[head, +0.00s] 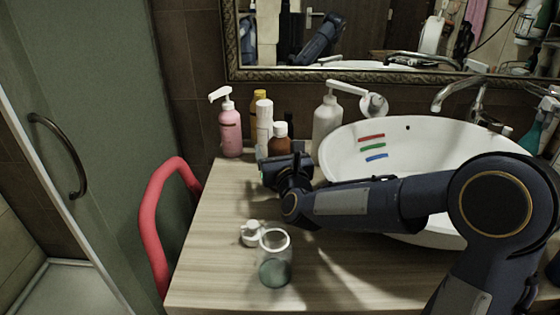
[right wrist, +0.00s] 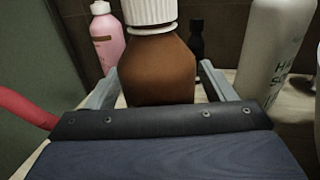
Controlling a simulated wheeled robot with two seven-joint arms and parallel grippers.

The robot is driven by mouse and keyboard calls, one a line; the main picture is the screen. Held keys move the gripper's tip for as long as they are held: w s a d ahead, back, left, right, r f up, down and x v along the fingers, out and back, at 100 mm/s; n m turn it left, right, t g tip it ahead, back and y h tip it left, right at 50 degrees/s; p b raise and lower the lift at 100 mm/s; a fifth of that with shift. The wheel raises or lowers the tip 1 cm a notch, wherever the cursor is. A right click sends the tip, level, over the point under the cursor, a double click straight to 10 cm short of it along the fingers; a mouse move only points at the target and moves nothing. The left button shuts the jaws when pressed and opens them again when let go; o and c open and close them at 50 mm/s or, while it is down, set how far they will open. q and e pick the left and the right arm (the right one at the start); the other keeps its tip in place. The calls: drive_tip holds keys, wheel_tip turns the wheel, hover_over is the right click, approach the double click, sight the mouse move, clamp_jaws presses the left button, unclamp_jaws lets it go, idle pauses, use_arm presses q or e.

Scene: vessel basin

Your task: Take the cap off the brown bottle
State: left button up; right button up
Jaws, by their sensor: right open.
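The brown bottle (head: 280,145) stands upright near the back of the wooden counter, with a white cap (head: 280,130) on it. In the right wrist view the brown bottle (right wrist: 157,72) is close up, and its ribbed white cap (right wrist: 148,12) is cut by the top edge. My right gripper (head: 284,163) is in front of the bottle, low down, and hides its base. Its fingers (right wrist: 160,85) are open, one on either side of the bottle's body, with visible gaps. The left gripper is out of view.
A pink pump bottle (head: 231,135), a slim white bottle (head: 264,125) and a large white pump bottle (head: 326,123) stand nearby. A glass jar (head: 275,262) and a white pump top (head: 250,233) are at the front. A white basin (head: 440,150) fills the right.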

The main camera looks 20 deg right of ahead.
sight(278, 137)
drive_tip(key=shift+c, duration=0.5)
drive_tip(key=c, duration=1.1)
drive_tip(key=shift+r, duration=0.1)
drive_tip(key=shift+r, duration=0.2)
drive_tip(key=r, duration=0.3)
drive_tip(key=shift+s+r+p, duration=0.2)
drive_tip(key=shift+s+p, duration=0.05)
drive_tip(key=shift+p, duration=0.1)
drive_tip(key=s+r, duration=0.2)
drive_tip(key=r, duration=0.1)
drive_tip(key=s+r+p, duration=0.1)
drive_tip(key=s, duration=0.1)
drive_tip(key=shift+a+r, duration=0.35)
drive_tip(key=shift+a, duration=0.05)
drive_tip(key=shift+s+a+r+p, duration=0.25)
drive_tip(key=shift+s+r, duration=0.45)
drive_tip(key=shift+s, duration=0.9)
drive_tip(key=shift+s+a+r+p, duration=0.1)
drive_tip(key=shift+s+a+r, duration=0.2)
drive_tip(key=shift+s+r, duration=0.85)
drive_tip(key=shift+s+a+r+p, duration=0.2)
drive_tip(key=shift+s+a+r, duration=0.1)
drive_tip(key=shift+s, duration=1.7)
